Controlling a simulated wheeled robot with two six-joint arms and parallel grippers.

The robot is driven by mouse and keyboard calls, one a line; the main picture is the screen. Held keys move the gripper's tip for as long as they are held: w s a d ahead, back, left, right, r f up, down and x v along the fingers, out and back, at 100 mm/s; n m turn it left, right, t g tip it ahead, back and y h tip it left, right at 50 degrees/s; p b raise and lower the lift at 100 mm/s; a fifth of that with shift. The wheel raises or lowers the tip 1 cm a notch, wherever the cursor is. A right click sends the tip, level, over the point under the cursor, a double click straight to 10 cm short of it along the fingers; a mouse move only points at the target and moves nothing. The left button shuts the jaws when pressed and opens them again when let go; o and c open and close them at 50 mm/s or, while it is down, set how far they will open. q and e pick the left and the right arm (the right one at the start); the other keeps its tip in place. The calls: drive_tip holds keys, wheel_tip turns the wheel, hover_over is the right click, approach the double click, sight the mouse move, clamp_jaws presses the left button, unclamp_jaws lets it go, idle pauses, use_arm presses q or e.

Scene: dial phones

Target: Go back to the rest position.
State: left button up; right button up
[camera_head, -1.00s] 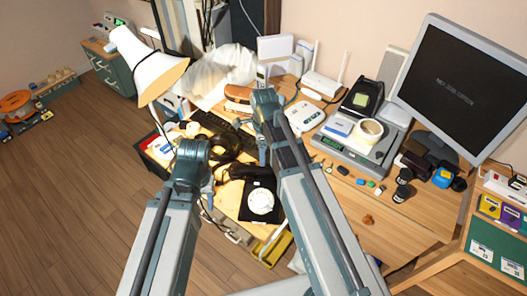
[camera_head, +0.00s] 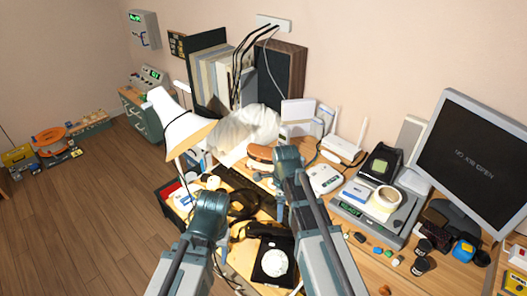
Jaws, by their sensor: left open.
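A black dial phone (camera_head: 272,262) with a white dial sits on the desk at the lower middle of the head view. Dark curved handset shapes (camera_head: 241,206) lie behind it, partly hidden. My left arm comes in from the bottom left, and its gripper (camera_head: 222,244) is small and mostly hidden behind my own arm, left of the phone. It is open, and nothing shows in it. My right arm comes up from the bottom middle. Its gripper (camera_head: 280,212) hangs above the desk behind the phone, and its fingers are too small to read.
A white desk lamp (camera_head: 181,128) stands at the left. A keyboard (camera_head: 240,187), a scale (camera_head: 375,215) with a tape roll (camera_head: 385,199), a router (camera_head: 342,149) and a monitor (camera_head: 475,160) crowd the desk. Open floor lies at the left.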

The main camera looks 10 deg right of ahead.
drive_tip(key=s+a+n, duration=0.5)
drive_tip(key=s+n, duration=0.2)
drive_tip(key=n, duration=0.6)
drive_tip(key=s+a+n+h, duration=0.1)
drive_tip(key=s+a+n, duration=0.4)
drive_tip(key=n, duration=0.8)
drive_tip(key=shift+s+a, duration=0.25)
drive_tip(key=shift+s, duration=0.9)
drive_tip(key=shift+r, duration=0.1)
